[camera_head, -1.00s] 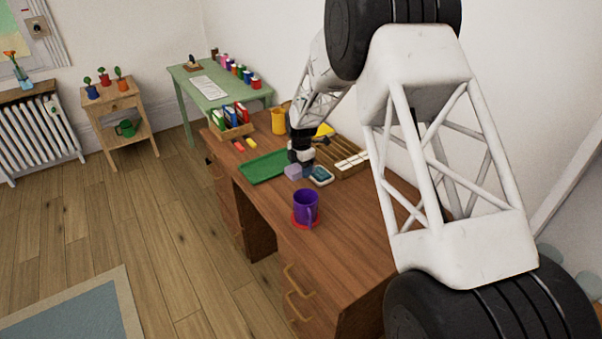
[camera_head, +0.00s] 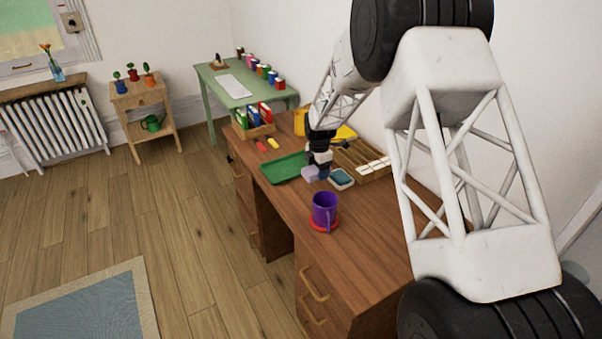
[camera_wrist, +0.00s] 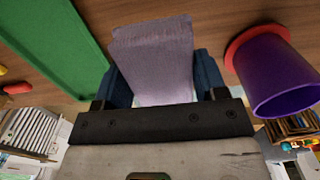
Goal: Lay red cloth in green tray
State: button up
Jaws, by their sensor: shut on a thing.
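My gripper (camera_wrist: 160,85) is shut on a lavender, soft-textured block-like thing (camera_wrist: 152,50), held between its two blue fingers. In the head view this lavender thing (camera_head: 310,174) is low over the desk, just right of the green tray's near end; whether it touches the desk is unclear. The green tray (camera_head: 284,168) lies flat and looks empty; in the wrist view its edge (camera_wrist: 68,45) is left of the lavender thing, apart from it. I see no clear red cloth. A flat red round piece (camera_head: 323,228) lies under the purple mug (camera_head: 325,207).
A white dish with a blue sponge (camera_head: 341,177) sits close right of the gripper. Behind it is a wooden compartment box (camera_head: 365,160). Red and yellow pieces (camera_head: 267,144) lie beyond the tray. Bare desk (camera_head: 350,250) lies in front of the mug.

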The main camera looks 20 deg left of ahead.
jog(key=shift+s+a+f, duration=0.35)
jog(key=shift+s+a, duration=0.15)
jog(key=shift+a, duration=0.25)
jog(key=shift+s+a+f, duration=0.35)
jog(key=shift+s+a, duration=0.1)
jog(key=shift+a, duration=0.25)
jog(key=shift+s+a+f, duration=0.35)
jog(key=shift+s+a, duration=0.15)
jog(key=shift+a, duration=0.25)
jog(key=shift+w+a, duration=0.1)
jog(key=shift+w, duration=0.05)
send_over(296, 166)
jog(key=shift+f, duration=0.7)
jog(key=shift+f, duration=1.8)
jog(key=shift+f, duration=0.15)
jog(key=o, duration=1.1)
jog(key=shift+c, duration=0.2)
